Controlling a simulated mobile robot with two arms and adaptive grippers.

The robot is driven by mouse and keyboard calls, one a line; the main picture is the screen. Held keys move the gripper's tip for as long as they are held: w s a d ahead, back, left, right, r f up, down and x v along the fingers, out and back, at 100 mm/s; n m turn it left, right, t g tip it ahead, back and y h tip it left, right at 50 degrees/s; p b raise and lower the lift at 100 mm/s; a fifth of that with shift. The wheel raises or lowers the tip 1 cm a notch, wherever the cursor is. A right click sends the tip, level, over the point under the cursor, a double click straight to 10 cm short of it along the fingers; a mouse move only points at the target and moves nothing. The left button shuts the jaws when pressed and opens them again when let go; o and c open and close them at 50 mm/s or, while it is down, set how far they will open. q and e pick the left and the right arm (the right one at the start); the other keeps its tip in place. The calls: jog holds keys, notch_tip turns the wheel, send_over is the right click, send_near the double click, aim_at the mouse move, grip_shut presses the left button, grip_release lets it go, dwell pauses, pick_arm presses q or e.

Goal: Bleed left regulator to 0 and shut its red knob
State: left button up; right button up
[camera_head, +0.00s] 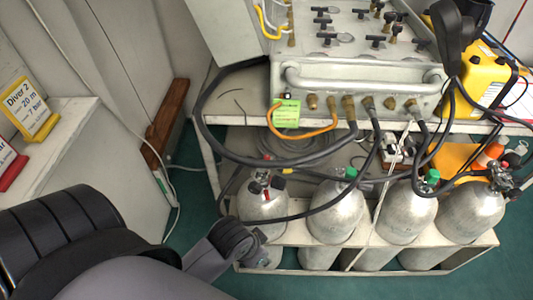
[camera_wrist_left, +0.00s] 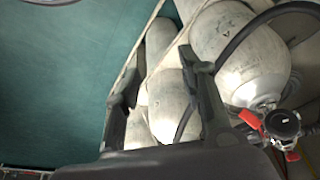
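The leftmost silver cylinder (camera_head: 264,205) stands in the rack, with red and black valve parts on its top. Its red part (camera_head: 267,193) is small in the head view; in the wrist view red lever-like pieces (camera_wrist_left: 250,120) sit beside a round black knob (camera_wrist_left: 284,124). My left gripper (camera_head: 238,240) is low in front of this cylinder. In the wrist view its two fingers (camera_wrist_left: 165,92) are apart with nothing gripped, and the valve lies to their right. I cannot read any gauge. My right gripper is not in view.
More cylinders (camera_head: 338,212) with green-topped valves stand to the right. Black hoses loop from the grey air panel (camera_head: 345,85) over the cylinders. The wooden rack edge (camera_head: 400,250) runs along the front. Green floor (camera_head: 190,210) is open to the left.

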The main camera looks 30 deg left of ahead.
pick_arm(q)
jog(key=w+d+r+m+h, duration=0.1)
jog(key=w+d+r+m, duration=0.2)
jog(key=w+r+m, duration=0.15)
jog(key=m+g+y, duration=0.2)
jog(key=m+g, duration=0.1)
jog(key=m, duration=0.7)
send_near(266, 157)
jog(key=f, duration=0.8)
jog(key=shift+w+a+f, duration=0.15)
jog(key=shift+w+f, duration=0.05)
jog(key=shift+f, duration=0.1)
jog(key=shift+c, duration=0.2)
grip_shut()
